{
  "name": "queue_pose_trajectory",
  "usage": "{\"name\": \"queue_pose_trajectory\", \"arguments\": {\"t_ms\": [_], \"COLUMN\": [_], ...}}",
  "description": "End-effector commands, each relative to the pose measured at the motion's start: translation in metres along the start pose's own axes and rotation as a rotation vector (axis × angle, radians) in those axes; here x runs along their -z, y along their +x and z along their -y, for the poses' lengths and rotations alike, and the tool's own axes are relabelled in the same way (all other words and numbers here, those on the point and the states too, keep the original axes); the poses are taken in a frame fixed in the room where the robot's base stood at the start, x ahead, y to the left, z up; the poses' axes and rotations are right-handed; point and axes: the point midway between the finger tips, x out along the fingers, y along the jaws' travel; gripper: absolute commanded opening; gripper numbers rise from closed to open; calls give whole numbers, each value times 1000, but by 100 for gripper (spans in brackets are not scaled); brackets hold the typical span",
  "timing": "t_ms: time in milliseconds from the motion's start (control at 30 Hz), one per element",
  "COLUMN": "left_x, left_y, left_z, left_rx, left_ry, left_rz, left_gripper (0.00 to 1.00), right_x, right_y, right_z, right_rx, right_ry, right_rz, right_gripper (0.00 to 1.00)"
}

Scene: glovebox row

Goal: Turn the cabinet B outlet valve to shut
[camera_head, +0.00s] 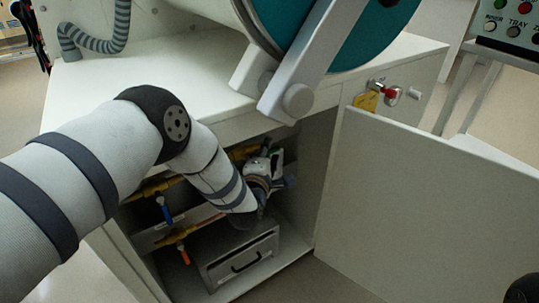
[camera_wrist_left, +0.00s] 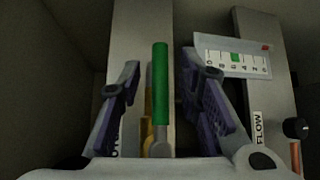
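My left arm reaches into the open cabinet (camera_head: 290,235) under the bench, with the left gripper (camera_head: 268,165) deep inside. In the left wrist view, the left gripper (camera_wrist_left: 162,78) is open, with one purple-grey finger on each side of a valve's green handle (camera_wrist_left: 160,82). The handle stands upright in that view, over a yellow pipe or valve body (camera_wrist_left: 148,107). Gaps show between handle and fingers. A label behind the left finger is mostly hidden, so I cannot read which valve this is. My right gripper is not in view.
A blue valve handle (camera_head: 164,210) and an orange one (camera_head: 183,254) hang on yellow pipes in the cabinet. A grey drawer box (camera_head: 240,256) sits below. The cabinet door (camera_head: 420,205) stands open at right. A scale (camera_wrist_left: 232,60) and FLOW label (camera_wrist_left: 258,130) are beside the gripper.

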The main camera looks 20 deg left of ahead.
Motion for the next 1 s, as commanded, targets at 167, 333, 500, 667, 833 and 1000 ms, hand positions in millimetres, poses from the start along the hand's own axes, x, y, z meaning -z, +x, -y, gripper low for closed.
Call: {"name": "queue_pose_trajectory", "arguments": {"t_ms": [167,333,500,667,833,1000], "left_x": [0,0,0,0,0,1], "left_y": [8,7,7,7,7,8], "left_z": [0,0,0,0,0,3], "left_rx": [1,1,1,1,10,53], "left_ry": [1,1,1,1,9,51], "left_rz": [0,0,0,0,-2,-15], "left_gripper": [32,30,0,0,0,0], "right_x": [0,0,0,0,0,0], "right_y": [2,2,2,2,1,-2], "right_z": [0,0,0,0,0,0], "right_rx": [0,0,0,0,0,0], "right_ry": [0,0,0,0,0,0], "right_rz": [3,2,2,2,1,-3], "right_gripper": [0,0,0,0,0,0]}}
